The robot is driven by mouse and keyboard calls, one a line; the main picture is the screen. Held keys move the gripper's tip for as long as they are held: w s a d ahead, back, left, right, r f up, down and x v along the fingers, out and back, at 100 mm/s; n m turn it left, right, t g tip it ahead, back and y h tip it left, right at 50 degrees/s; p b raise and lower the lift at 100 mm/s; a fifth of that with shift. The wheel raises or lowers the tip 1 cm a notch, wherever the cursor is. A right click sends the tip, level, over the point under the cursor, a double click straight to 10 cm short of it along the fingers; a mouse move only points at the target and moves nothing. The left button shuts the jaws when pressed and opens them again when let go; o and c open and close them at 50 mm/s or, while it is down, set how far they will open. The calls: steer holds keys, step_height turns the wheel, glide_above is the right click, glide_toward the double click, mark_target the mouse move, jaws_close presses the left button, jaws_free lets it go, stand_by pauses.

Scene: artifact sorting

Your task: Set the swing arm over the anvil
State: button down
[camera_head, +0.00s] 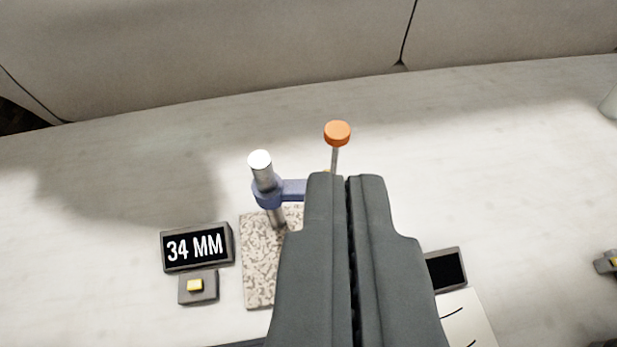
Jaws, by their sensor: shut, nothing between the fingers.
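The swing arm (292,189) is a blue bar with a collar around a silver post (265,178). It reaches right from the post, and its far end goes behind my gripper. A thin rod with an orange knob (337,133) stands up near that hidden end. The post stands on a speckled stone base (261,262). My gripper (346,180) is shut and empty, and its fingertips overlap the arm's right end in the picture. I cannot tell whether they touch it. The anvil is not visible; my gripper covers the right part of the base.
A display reading 34 MM (196,247) and a small box with a yellow button (197,286) are left of the base. A dark screen (446,269) and a white sheet (464,322) lie right of my gripper. The table (110,190) is clear at far left.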

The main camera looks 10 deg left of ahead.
steer(key=w+a+f+g, duration=0.1)
steer(key=w+f+g, duration=0.3)
steer(key=w, duration=0.4)
steer(key=w+a+f+g, duration=0.1)
steer(key=w+f+g, duration=0.3)
steer(key=w, duration=0.5)
steer(key=w+a+f+g, duration=0.1)
steer(key=w+f+g, duration=0.4)
steer(key=w+g, duration=0.3)
steer(key=shift+w+a+n, duration=0.2)
steer(key=shift+w+n, duration=0.2)
steer(key=shift+w, duration=0.2)
steer(key=shift+f, duration=0.1)
steer(key=s+f, duration=0.6)
steer(key=f, duration=0.3)
steer(key=shift+s+d+f, duration=0.25)
steer(key=shift+d, duration=0.05)
